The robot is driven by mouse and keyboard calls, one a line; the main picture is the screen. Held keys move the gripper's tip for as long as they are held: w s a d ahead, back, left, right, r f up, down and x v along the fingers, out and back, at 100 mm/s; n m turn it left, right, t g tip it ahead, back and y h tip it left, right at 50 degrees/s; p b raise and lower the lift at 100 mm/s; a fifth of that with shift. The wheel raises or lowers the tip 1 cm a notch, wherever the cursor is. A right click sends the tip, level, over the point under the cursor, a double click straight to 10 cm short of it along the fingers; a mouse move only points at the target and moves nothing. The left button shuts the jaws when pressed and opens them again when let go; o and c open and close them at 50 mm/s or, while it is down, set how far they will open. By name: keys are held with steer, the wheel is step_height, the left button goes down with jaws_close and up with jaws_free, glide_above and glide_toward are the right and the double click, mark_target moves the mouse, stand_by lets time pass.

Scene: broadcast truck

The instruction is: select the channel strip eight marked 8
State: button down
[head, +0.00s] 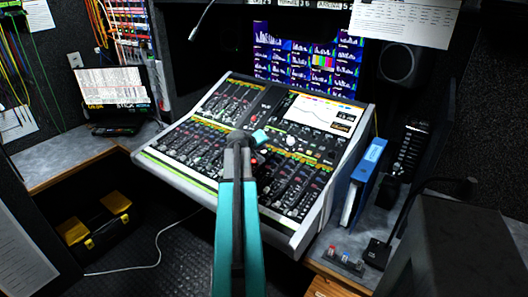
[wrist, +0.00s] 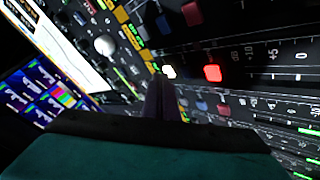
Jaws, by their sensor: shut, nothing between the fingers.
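The mixing console (head: 190,178) fills the middle of the head view, with rows of channel strips, faders and small buttons. My gripper (head: 260,138) is over the middle of the console, and its fingers are hard to make out there. In the wrist view my gripper (wrist: 162,88) is shut and empty, its dark fingertips close to a white lit button (wrist: 169,71). A red lit button (wrist: 212,73) is just right of that. I cannot tell whether the fingertips touch the panel. No number 8 is legible, so I cannot pick out strip eight.
The console's screen (head: 318,113) is at its upper right, with a monitor wall (head: 300,55) behind. A blue binder (head: 367,170) and a gooseneck microphone (head: 385,245) stand right of the console. A yellow-and-black toolbox (head: 98,222) is on the floor at left.

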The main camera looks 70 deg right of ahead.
steer(key=shift+r, duration=0.15)
steer(key=shift+a+r+p, duration=0.15)
steer(key=shift+r+p, duration=0.2)
steer(key=shift+r, duration=0.3)
stand_by(0.4)
steer(key=shift+w+a+r+p, duration=0.1)
steer(key=shift+a+r+p, duration=0.1)
steer(key=shift+r+p, duration=0.75)
steer(key=shift+w+a+r+p, duration=0.15)
steer(key=shift+r+p, duration=0.15)
steer(key=shift+r, duration=1.25)
steer(key=shift+s, duration=0.1)
